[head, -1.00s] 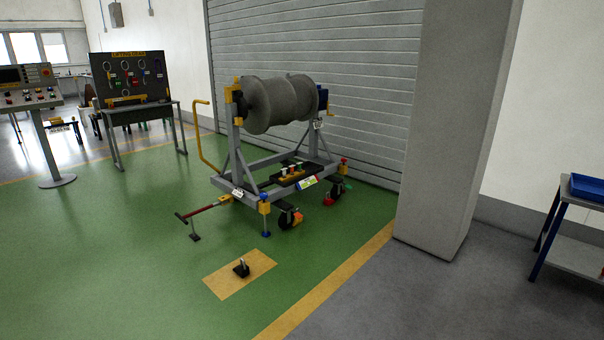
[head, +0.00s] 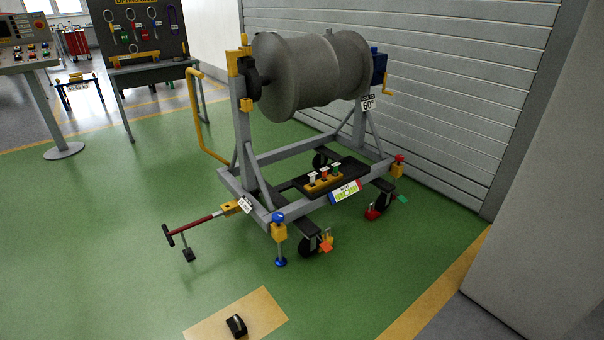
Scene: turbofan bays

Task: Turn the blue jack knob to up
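The blue jack knob (head: 278,218) sits on top of a yellow jack body (head: 279,233) at the near corner of the grey engine stand (head: 257,212). Below the body a thin leg ends in a blue foot (head: 280,262) close to or on the green floor; I cannot tell if it touches. The knob's setting is too small to read. My gripper is not in view.
A red tow bar (head: 195,226) sticks out left of the jack. A black caster (head: 309,246) with an orange tag stands to its right. A red-knobbed jack (head: 398,160) is at the right corner. A pillar (head: 545,200) stands right. Green floor in front is mostly open.

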